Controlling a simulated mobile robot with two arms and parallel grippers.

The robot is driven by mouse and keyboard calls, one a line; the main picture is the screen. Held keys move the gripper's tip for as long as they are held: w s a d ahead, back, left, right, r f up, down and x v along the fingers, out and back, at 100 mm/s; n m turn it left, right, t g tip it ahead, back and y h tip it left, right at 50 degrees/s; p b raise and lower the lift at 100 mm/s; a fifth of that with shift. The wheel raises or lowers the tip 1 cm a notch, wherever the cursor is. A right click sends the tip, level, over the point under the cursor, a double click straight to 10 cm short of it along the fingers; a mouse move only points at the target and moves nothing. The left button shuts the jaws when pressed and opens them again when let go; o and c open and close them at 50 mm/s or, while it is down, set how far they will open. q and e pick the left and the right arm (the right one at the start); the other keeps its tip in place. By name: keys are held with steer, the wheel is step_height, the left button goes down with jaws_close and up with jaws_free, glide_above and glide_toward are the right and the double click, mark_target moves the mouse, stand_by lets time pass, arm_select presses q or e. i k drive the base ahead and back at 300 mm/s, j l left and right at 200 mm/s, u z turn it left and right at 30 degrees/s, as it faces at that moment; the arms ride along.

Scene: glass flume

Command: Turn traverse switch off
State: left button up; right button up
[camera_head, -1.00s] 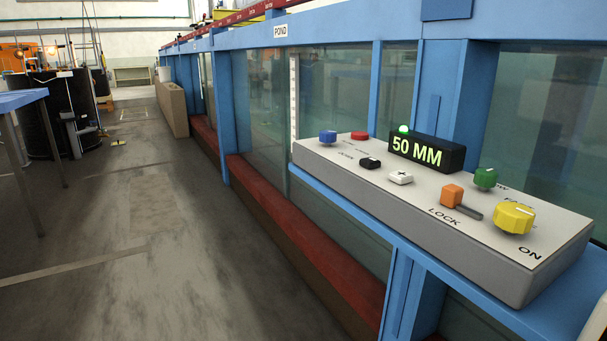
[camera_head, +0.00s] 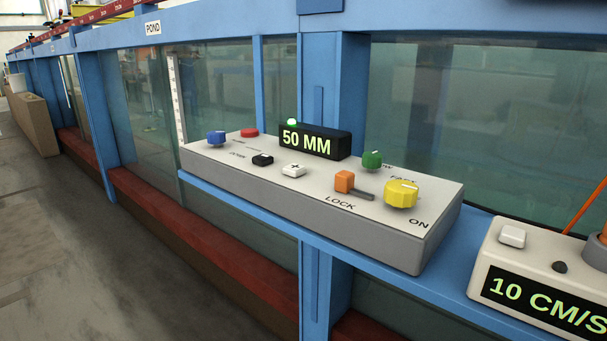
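A grey control box (camera_head: 330,225) with a white top sits on the blue ledge of the flume. A yellow knob (camera_head: 400,195) stands near its right end, with the word ON beside it. An orange lever (camera_head: 345,182) with a dark slot is at the LOCK label. A green knob (camera_head: 372,160) stands behind. The black display (camera_head: 312,142) reads 50 MM, and a green lamp (camera_head: 292,122) on it is lit. No label reading traverse is legible. Neither of my grippers is in view.
A blue knob (camera_head: 216,138), a red button (camera_head: 249,132), a black button (camera_head: 262,160) and a white plus button (camera_head: 293,170) share the box top. A second box (camera_head: 483,262), reading 10 CM/S, stands at the lower right. Clear floor (camera_head: 40,240) lies left.

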mark_target(400, 195)
steer(key=k+l+u, duration=0.2)
steer(key=u, duration=0.25)
steer(key=k+l+u, duration=0.1)
steer(key=k+u, duration=0.15)
steer(key=u, duration=0.2)
